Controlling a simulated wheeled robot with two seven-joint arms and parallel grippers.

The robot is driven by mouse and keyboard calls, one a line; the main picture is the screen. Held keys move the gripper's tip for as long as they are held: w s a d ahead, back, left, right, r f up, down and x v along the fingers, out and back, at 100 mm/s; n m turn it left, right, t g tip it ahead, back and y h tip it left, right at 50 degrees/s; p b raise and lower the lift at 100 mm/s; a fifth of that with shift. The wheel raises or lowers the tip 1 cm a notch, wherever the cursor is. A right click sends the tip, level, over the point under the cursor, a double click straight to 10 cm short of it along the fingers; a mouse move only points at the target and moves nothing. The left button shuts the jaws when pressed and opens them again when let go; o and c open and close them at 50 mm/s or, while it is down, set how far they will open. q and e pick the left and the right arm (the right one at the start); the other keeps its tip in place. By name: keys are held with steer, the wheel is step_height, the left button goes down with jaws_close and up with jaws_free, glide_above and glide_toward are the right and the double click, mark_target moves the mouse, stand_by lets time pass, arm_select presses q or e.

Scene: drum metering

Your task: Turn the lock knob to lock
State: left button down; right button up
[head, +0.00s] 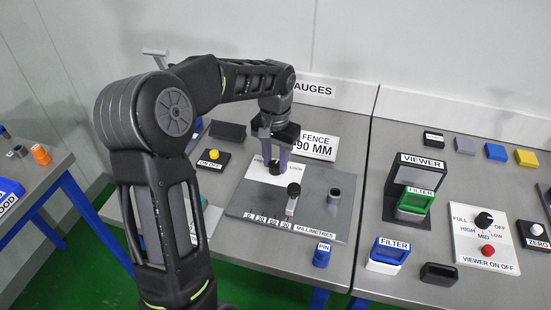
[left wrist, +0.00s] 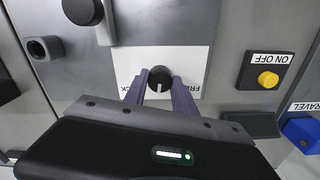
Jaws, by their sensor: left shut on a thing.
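The lock knob (left wrist: 160,77) is a small black round knob on a white plate (left wrist: 190,62) marked FREE and LOCK, partly covered by my gripper. A pale mark shows on the knob's near side in the left wrist view. My left gripper (head: 275,160) points down over this plate in the head view, its purple fingers at the knob. In the left wrist view the fingers (left wrist: 159,90) stand on either side of the knob, shut on it. My right gripper is in neither view.
A black-topped lever (head: 293,190) and a grey hollow post (head: 334,197) stand close by on the grey base plate (head: 250,204), beside a MILLIMETRES scale. An ON OFF box with a yellow button (head: 213,154) is left. A blue PIN piece (head: 322,255) stands in front.

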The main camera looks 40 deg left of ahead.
mark_target(276, 164)
arm_select(q)
steer(key=m, duration=0.3)
steer(key=shift+r+m+p, duration=0.1)
steer(key=shift+m+p, duration=0.25)
steer(key=shift+m, duration=0.05)
steer(key=shift+m+p, duration=0.3)
steer(key=shift+m, duration=1.6)
steer(key=c, duration=1)
jaws_free()
steer(key=shift+r, duration=3.85)
steer(key=shift+r, duration=0.1)
